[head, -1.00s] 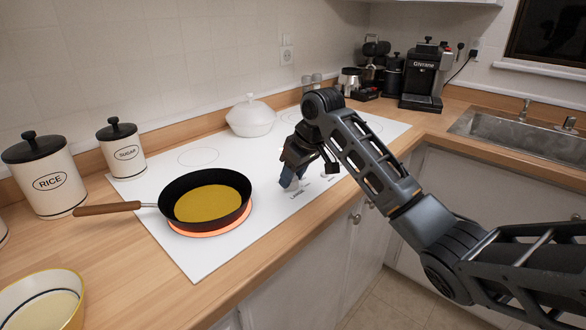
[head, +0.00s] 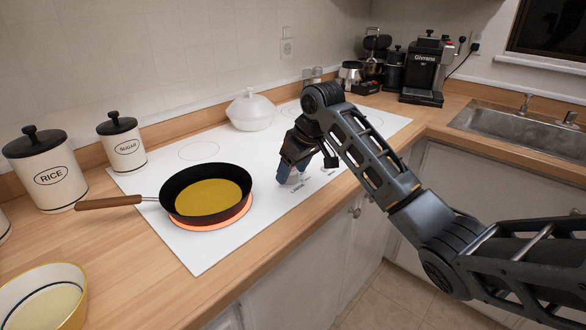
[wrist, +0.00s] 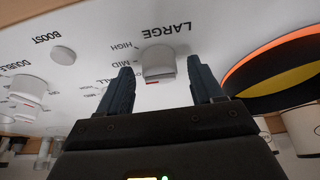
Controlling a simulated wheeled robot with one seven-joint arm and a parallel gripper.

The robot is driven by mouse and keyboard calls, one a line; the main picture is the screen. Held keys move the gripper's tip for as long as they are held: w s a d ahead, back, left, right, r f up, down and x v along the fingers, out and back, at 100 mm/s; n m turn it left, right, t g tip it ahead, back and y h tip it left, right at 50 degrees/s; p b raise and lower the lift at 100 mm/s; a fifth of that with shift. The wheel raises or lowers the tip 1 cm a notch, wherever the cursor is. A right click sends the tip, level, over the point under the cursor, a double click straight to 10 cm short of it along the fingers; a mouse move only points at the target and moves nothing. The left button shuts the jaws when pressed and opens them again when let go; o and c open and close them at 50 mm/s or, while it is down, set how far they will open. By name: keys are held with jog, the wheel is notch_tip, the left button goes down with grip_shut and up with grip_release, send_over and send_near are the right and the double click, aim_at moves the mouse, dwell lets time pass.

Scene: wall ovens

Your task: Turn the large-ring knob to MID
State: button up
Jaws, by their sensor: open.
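The large-ring knob (wrist: 158,62) is a white knob under the printed word LARGE in the wrist view, with a red mark on its near side. HIGH and MID are printed to its left. My gripper (wrist: 163,72) is open, its two dark blue fingertips to the left and right of the knob with gaps showing; nothing is held. I cannot tell whether the fingertips reach down alongside it. In the head view my gripper (head: 290,172) is over the front of the white cooktop (head: 220,250) and largely hides the knobs.
A black frying pan (head: 178,205) with yellow contents sits on a glowing orange ring, left of my gripper. A white lidded pot (head: 250,112) stands behind. Another knob (wrist: 28,88) and a round BOOST button (wrist: 63,54) lie left of the large knob in the wrist view.

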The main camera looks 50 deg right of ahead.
jog(key=shift+r, duration=0.1)
jog(key=v, duration=0.7)
jog(key=shift+s+r, duration=0.2)
jog(key=shift+r, duration=0.05)
